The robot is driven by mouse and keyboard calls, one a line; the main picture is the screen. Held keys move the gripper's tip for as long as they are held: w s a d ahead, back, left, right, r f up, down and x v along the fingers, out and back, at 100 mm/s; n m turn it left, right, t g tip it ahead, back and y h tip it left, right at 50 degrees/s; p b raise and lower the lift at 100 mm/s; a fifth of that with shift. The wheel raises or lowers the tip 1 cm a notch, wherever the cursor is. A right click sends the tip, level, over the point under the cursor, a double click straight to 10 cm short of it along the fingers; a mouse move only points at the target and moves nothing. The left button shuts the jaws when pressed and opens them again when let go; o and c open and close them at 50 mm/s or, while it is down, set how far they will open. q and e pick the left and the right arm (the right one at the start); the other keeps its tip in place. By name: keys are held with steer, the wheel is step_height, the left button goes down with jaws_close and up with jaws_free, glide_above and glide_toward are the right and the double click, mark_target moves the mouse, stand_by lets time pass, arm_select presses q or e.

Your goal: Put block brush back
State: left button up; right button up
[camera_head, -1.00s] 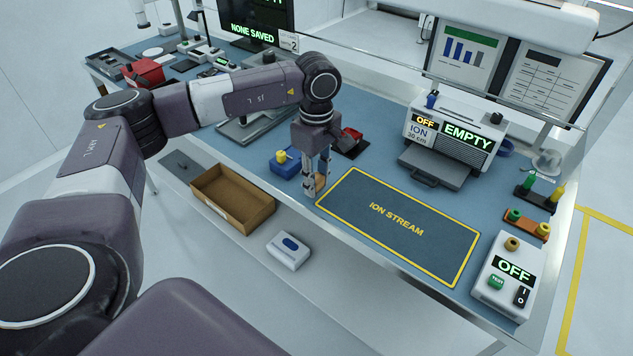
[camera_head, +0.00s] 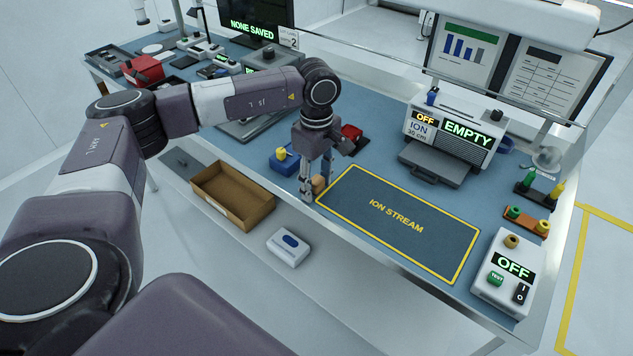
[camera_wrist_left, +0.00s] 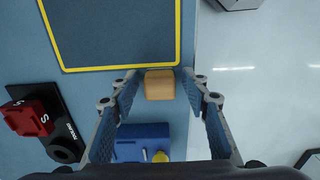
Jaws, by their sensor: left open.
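A small tan block, apparently the block brush (camera_head: 319,183), rests on the blue bench mat by the near left corner of the yellow-edged ION STREAM area (camera_head: 397,217). No bristles can be made out. My left gripper (camera_head: 313,186) points down at it and is open. In the left wrist view the block (camera_wrist_left: 160,84) lies between the tips of the open fingers (camera_wrist_left: 160,78), with a gap visible on its right side. Whether the left finger touches it is unclear. My right gripper is not in view.
A blue block with a yellow knob (camera_head: 284,162) stands left of the gripper. A red piece on a black base (camera_head: 352,141) is behind it. The ION unit (camera_head: 450,138) reads OFF and EMPTY. A brown open tray (camera_head: 233,198) lies below the bench edge. The ION STREAM area is clear.

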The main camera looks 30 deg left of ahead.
mark_target(317, 179)
arm_select(q)
step_height(317, 179, up, 11)
steer(key=b, duration=0.2)
steer(key=shift+r+b, duration=0.1)
steer(key=shift+b, duration=0.3)
steer(key=shift+r, duration=0.55)
